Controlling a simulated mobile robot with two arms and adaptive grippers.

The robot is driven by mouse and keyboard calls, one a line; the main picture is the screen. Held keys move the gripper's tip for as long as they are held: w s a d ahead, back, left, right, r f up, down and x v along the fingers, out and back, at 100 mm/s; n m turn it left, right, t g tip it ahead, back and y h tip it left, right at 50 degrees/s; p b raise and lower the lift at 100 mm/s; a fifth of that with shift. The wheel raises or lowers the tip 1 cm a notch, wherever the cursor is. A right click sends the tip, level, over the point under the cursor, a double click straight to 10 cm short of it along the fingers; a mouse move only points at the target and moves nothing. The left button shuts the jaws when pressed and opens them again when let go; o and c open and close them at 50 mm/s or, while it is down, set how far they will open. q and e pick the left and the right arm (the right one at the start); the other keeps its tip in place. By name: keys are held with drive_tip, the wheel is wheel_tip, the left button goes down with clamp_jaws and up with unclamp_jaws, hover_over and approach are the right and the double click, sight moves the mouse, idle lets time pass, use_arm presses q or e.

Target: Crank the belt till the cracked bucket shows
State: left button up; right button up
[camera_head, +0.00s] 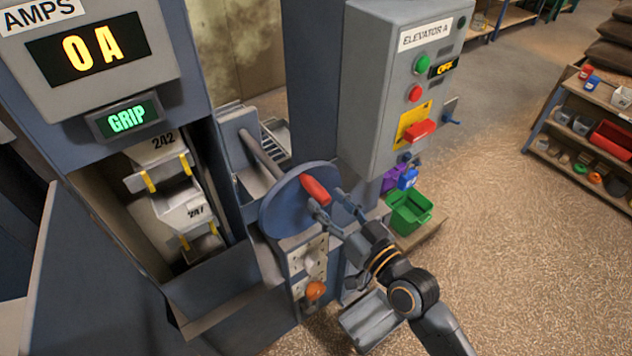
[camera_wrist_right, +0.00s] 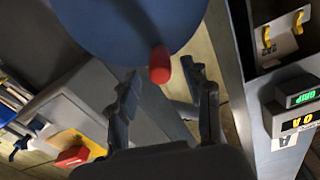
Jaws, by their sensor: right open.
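The blue crank wheel (camera_head: 277,213) with a red handle (camera_head: 315,189) stands on the front of the elevator housing. My right gripper (camera_head: 332,200) is open just to the right of the handle. In the right wrist view the handle (camera_wrist_right: 159,65) shows between and just ahead of the open fingertips (camera_wrist_right: 158,76); I cannot tell if they touch it. Through the housing opening I see pale buckets on the belt, one marked 242 (camera_head: 160,158) and one below it marked 241 (camera_head: 182,208). I see no clear crack on either. My left gripper is not in view.
A grey control box (camera_head: 392,90) labelled ELEVATOR A reads OFF, right of the wheel. The ammeter (camera_head: 90,50) reads 0 A, above a green GRIP sign (camera_head: 126,117). A green crate (camera_head: 408,212) stands behind my right arm. Shelves (camera_head: 600,125) are at right; floor between is clear.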

sight(315, 189)
drive_tip(key=x, duration=0.5)
drive_tip(key=shift+w+a+p, duration=0.1)
drive_tip(key=shift+w+p, duration=0.05)
drive_tip(key=shift+p, duration=0.25)
clamp_jaws()
